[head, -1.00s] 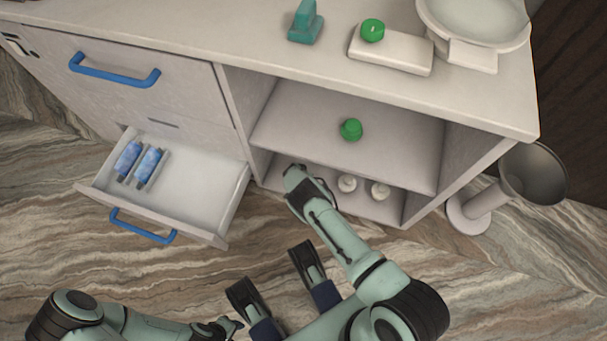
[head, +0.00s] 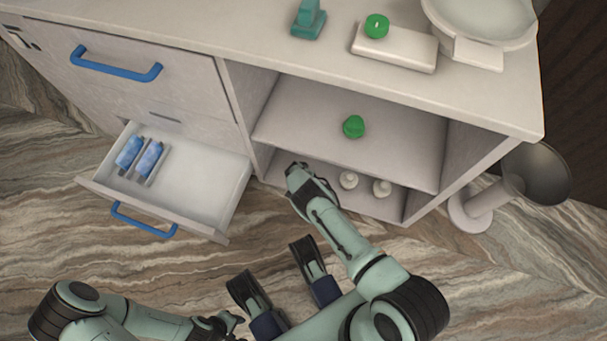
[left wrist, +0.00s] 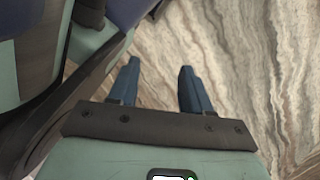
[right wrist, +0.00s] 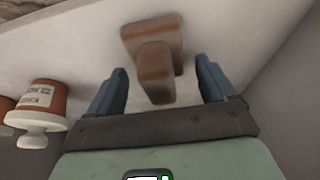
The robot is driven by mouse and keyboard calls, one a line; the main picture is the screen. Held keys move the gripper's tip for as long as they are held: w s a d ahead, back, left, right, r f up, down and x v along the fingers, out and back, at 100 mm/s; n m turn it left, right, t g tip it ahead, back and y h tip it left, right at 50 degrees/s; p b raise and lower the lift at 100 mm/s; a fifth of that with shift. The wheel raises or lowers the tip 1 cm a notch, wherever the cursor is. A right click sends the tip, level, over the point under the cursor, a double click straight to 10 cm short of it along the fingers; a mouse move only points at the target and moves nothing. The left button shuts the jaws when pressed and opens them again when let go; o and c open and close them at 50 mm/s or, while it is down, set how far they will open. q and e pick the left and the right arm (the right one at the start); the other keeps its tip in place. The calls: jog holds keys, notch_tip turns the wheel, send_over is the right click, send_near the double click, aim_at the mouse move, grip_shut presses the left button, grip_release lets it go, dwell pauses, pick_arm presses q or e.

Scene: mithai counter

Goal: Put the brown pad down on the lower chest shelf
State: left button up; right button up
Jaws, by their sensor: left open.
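The brown pad (right wrist: 158,75), a block with a raised grip, rests on the pale lower chest shelf (right wrist: 75,50) in the right wrist view. My right gripper (right wrist: 160,72) has its fingers apart on either side of the pad's grip, with a visible gap on both sides. In the head view my right gripper (head: 296,172) reaches into the left part of the lower shelf and the pad is hidden there. My left gripper (head: 236,320) is low in the head view, away from the chest; in the left wrist view its fingers (left wrist: 160,68) are open and empty above the floor.
Brown labelled jars with white knobs (right wrist: 38,105) stand left of the pad; their white tops (head: 348,180) show on the lower shelf. A green item (head: 353,127) sits on the upper shelf. An open drawer (head: 205,185) with blue packets juts out at left.

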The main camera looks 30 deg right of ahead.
jog(key=shift+r, duration=0.65)
pick_arm(q)
jog(key=w+d+r+t+p, duration=0.1)
jog(key=w+r+t+p, duration=0.3)
jog(key=w+r, duration=0.3)
jog(key=w+p, duration=0.1)
jog(key=w, duration=0.3)
jog(key=shift+d+r+m+p, duration=0.25)
jog(key=shift+r+m+p, duration=0.15)
pick_arm(e)
jog(key=v, duration=1.2)
jog(key=shift+f, duration=0.1)
